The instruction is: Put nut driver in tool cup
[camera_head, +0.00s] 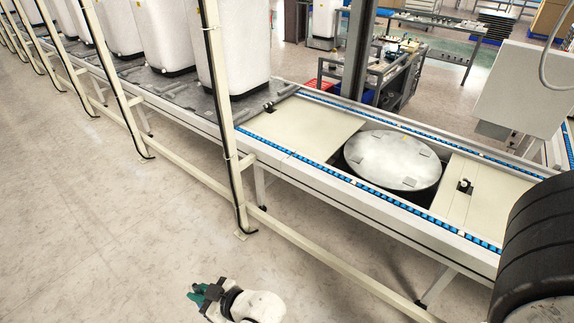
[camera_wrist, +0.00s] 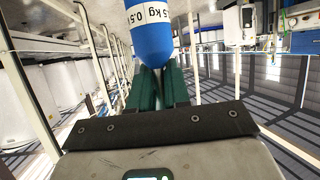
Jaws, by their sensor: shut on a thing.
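My gripper (camera_head: 197,293) is low at the bottom of the head view, with its green fingers pointing left above the floor. In the wrist view, the green fingers (camera_wrist: 160,80) are shut on a blue rounded thing (camera_wrist: 151,46) with a white label whose lettering includes "kg". Its far end runs out of the top of the frame. I cannot tell it as a nut driver, and it does not show in the head view. I see neither a nut driver nor a tool cup that I can make out.
A roller conveyor (camera_head: 290,160) with a round metal turntable (camera_head: 393,160) runs behind a cream rail and posts (camera_head: 225,115). White containers (camera_head: 235,45) stand on it. A cluttered workbench (camera_head: 385,70) stands beyond. A black ribbed thing (camera_head: 540,245) is at right. The floor at left is clear.

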